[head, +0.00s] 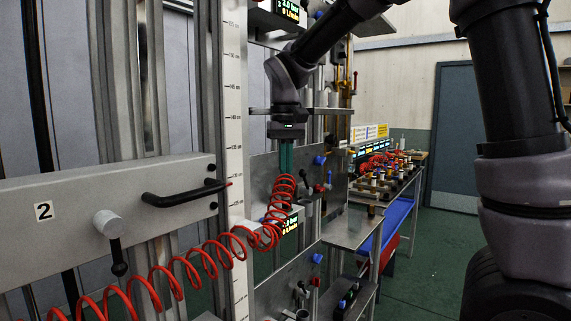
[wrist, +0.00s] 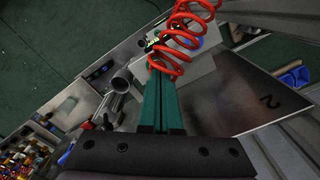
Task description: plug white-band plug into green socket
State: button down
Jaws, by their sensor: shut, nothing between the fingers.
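My gripper (head: 286,168) points down in front of the grey panels of the dryer. Its two teal fingers are together with nothing between them; they also fill the middle of the wrist view (wrist: 160,75). A red coiled hose (head: 211,262) runs from the lower left up to just beside the fingertips; in the wrist view its coils (wrist: 178,40) lie just past the tips. I cannot tell whether the coils touch the fingers. I cannot make out a white-band plug or a green socket in either view.
A grey panel with a black handle (head: 185,194) and a round-headed knob (head: 108,224) stands at the left. A vertical scale (head: 235,120) stands just left of my gripper. A bench with a blue shelf (head: 398,213) stands behind. Green floor (head: 425,270) lies open to the right.

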jog(key=shift+d+f, duration=0.1)
jog(key=shift+f, duration=0.45)
jog(key=shift+r, duration=0.15)
